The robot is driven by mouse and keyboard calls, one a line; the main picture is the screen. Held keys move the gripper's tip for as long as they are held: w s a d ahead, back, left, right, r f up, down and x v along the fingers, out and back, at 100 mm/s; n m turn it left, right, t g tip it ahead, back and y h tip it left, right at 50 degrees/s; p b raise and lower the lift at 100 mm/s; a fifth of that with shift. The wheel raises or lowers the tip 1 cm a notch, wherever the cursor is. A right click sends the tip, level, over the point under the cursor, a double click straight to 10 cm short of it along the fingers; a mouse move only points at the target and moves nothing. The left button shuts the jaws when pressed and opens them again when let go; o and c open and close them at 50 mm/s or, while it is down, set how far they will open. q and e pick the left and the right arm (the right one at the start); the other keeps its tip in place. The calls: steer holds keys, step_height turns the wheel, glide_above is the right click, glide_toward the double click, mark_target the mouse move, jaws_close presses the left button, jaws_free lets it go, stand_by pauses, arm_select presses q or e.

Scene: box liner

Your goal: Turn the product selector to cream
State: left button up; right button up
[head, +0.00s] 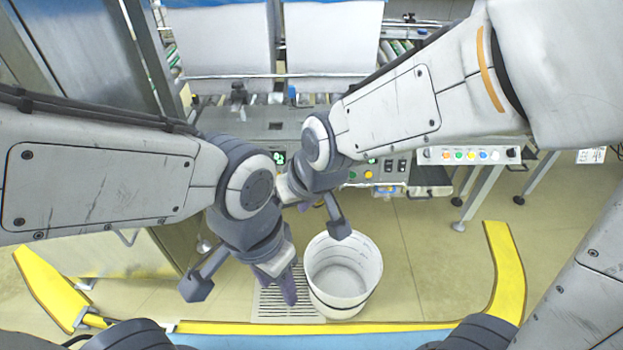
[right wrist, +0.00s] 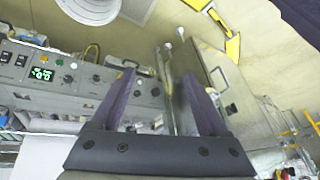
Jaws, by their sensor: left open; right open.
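A grey control panel crosses the middle of the head view, partly hidden behind my arms. A lit green display (head: 279,158) and a row of black switches (head: 396,165) show on it. In the right wrist view the same display (right wrist: 42,74) appears at the left, with dark round knobs (right wrist: 68,78) beside it. I cannot tell which knob is the product selector, and no cream label is readable. My right gripper (right wrist: 158,78) is open and empty, pointing toward the panel's end. My left gripper (head: 243,286) is open and empty, lower and in front of the panel, above the floor.
A white bucket (head: 342,274) stands on the floor beside a floor grate (head: 287,300). A small box with coloured buttons (head: 470,155) is at the right. White sheets hang behind the panel. A metal cabinet stands left. Yellow floor marking (head: 505,270) borders the open floor.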

steer(key=w+a+f+m+t+b, duration=0.2)
steer(key=w+a+f+t+b, duration=0.15)
steer(key=w+f+b, duration=0.55)
steer(key=w+a+f+m+t+b, duration=0.2)
steer(key=w+f+t+b, duration=0.2)
steer(key=w+f+b, duration=0.6)
steer(key=w+d+f+m+t+h+b, duration=0.3)
steer(key=w+d+f+b, duration=0.1)
steer(key=w+f+b, duration=0.35)
steer(key=w+d+f+m+t+h+b, duration=0.2)
steer(key=w+d+f+t+b, duration=0.2)
steer(key=w+f+b, duration=0.3)
arm_select(q)
step_height(320, 180, down, 39)
steer(key=b, duration=0.2)
steer(key=shift+b, duration=0.3)
arm_select(e)
steer(key=w+f, duration=0.1)
steer(key=w, duration=1)
steer(key=shift+d+m, duration=0.3)
steer(key=shift+d, duration=0.15)
steer(key=shift+w, duration=0.1)
steer(key=shift+c, duration=0.3)
